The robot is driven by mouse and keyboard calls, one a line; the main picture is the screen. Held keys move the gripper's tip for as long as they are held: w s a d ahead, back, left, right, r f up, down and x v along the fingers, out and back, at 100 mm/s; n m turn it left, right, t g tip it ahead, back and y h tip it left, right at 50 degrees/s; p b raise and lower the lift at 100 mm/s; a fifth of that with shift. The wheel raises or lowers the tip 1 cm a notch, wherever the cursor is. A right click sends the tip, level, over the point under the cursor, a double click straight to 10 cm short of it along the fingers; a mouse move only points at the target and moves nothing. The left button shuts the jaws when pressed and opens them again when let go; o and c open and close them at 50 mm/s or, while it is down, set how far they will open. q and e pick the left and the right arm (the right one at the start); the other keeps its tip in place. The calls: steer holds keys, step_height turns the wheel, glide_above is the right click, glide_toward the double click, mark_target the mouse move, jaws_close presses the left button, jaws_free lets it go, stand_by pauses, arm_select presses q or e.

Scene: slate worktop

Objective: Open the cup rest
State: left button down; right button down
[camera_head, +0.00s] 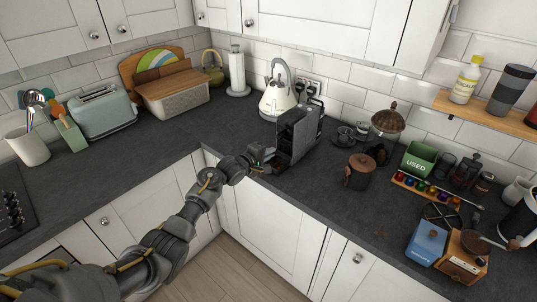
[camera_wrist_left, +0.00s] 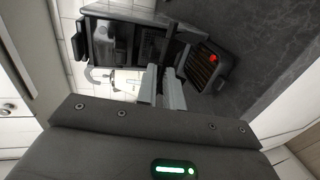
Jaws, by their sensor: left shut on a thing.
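The coffee machine (camera_head: 297,136), dark grey and boxy, stands at the worktop corner. My left gripper (camera_head: 262,163) is at its front, low down. In the left wrist view the machine (camera_wrist_left: 125,42) appears turned on its side. Its cup rest (camera_wrist_left: 204,70), a brownish slatted panel in a dark frame with a red spot, lies just right of the pale fingers (camera_wrist_left: 162,88). The fingers are shut at the cup rest's near edge; the exact contact is partly hidden. In the head view the gripper hides most of the cup rest. My right gripper is in neither view.
A cream kettle (camera_head: 278,98) stands behind the machine. A brown canister (camera_head: 359,171) and a coffee grinder (camera_head: 385,130) stand to its right, with a row of coloured capsules (camera_head: 427,189) beyond. The worktop left of the machine (camera_head: 180,135) is clear.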

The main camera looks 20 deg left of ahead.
arm_select(q)
steer(key=shift+r, duration=0.15)
steer(key=c, duration=1.9)
jaws_free()
steer(key=shift+s, duration=0.1)
steer(key=b+v, duration=0.1)
steer(key=v, duration=0.9)
steer(key=shift+s+a, duration=0.15)
steer(key=shift+s, duration=0.15)
steer(key=shift+c, duration=0.2)
